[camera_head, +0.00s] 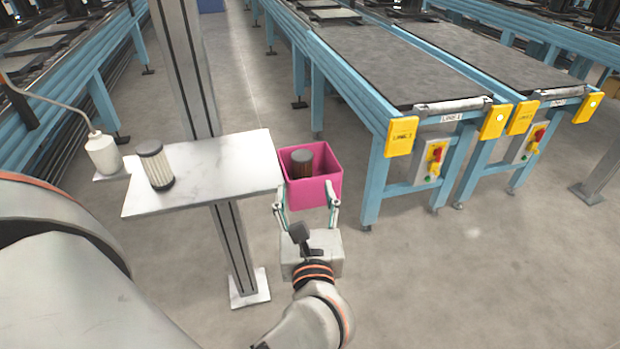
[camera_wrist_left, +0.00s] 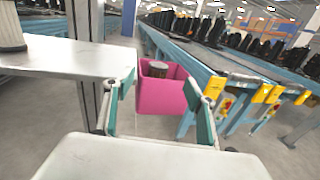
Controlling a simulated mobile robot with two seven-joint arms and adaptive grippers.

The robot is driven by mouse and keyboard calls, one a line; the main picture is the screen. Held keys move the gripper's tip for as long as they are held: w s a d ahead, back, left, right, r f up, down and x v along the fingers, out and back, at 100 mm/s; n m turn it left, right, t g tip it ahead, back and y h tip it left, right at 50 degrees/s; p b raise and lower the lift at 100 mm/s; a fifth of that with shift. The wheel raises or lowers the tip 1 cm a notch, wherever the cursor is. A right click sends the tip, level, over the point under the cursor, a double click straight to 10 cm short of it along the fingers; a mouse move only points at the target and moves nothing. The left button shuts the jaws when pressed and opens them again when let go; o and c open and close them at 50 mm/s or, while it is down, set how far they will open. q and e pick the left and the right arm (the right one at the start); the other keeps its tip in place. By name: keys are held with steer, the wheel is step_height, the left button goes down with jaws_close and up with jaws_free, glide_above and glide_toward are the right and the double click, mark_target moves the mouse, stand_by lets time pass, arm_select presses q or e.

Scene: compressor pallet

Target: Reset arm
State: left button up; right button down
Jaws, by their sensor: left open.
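My left gripper (camera_head: 306,205) is open, its two fingers spread in front of the pink bin in the head view. In the left wrist view the open fingers (camera_wrist_left: 165,105) frame the bin with nothing held between them. The pink bin (camera_head: 315,191) stands beside the right edge of the white shelf, and also shows in the left wrist view (camera_wrist_left: 162,98). A dark brown cylinder (camera_head: 302,164) is inside the bin. My right gripper does not show.
A white shelf (camera_head: 205,180) on a post holds a pleated white filter (camera_head: 155,166) with dark ends. A white bottle-shaped tool (camera_head: 103,153) with a cable is at its left. Blue conveyors (camera_head: 400,60) with yellow end caps stand at right. The floor at lower right is clear.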

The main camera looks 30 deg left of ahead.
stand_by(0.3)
arm_select(q)
steer(key=d+r+m+t+h+p, duration=0.4)
steer(key=m+t, duration=0.4)
steer(key=m, duration=0.9)
steer(key=s+d+f+m+g+h, duration=0.3)
steer(key=d+f+m+h, duration=0.7)
steer(key=m, duration=0.8)
steer(key=s+a+f+m+g+p, duration=0.1)
steer(key=s+a+f+m+g, duration=0.1)
steer(key=f, duration=0.5)
steer(key=s+a+f+m+g, duration=0.2)
steer(key=s+f+m+g, duration=0.2)
steer(key=s+f+m, duration=0.1)
steer(key=s+a+f+m+g+p, duration=0.1)
steer(key=s+f+m, duration=0.3)
steer(key=f, duration=0.6)
steer(key=shift+a+m+g+p, duration=0.3)
steer(key=shift+a+m+g, duration=0.25)
steer(key=shift+m+g, duration=0.4)
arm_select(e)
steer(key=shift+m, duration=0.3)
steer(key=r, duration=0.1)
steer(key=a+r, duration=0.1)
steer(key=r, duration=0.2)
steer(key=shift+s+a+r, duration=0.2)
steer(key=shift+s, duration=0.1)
